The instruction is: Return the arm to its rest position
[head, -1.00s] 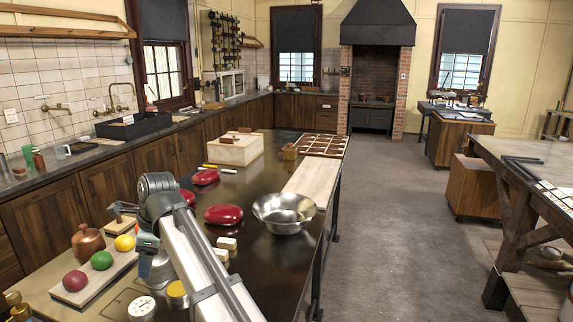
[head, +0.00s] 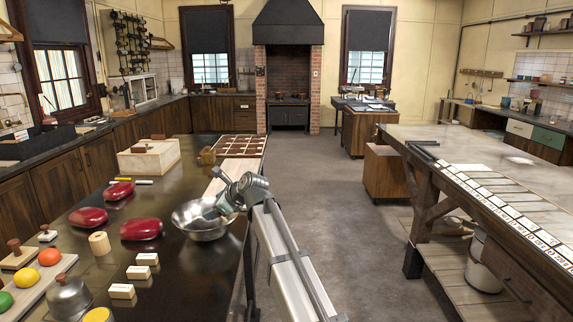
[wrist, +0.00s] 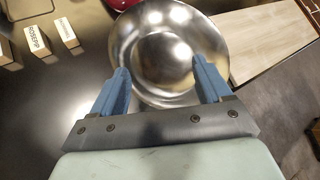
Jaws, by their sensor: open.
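My arm reaches in from the lower right of the head view, with its wrist beside the metal bowl (head: 187,228). My gripper (wrist: 160,68) is open and empty in the wrist view, its two blue fingers spread apart over the near part of the bowl. The bowl looks empty and stands on the dark table (head: 185,285). In the head view the fingers are small and partly hidden by my wrist. A short pale cylinder (head: 99,243) stands on the table, left of the bowl and apart from my gripper.
Red oval objects (head: 142,230) and small labelled blocks (head: 122,291) lie left of the bowl. A pale board (head: 221,180) and a compartment tray (head: 240,146) lie beyond it. A board with coloured balls (head: 27,292) is at lower left. Open floor lies to the right.

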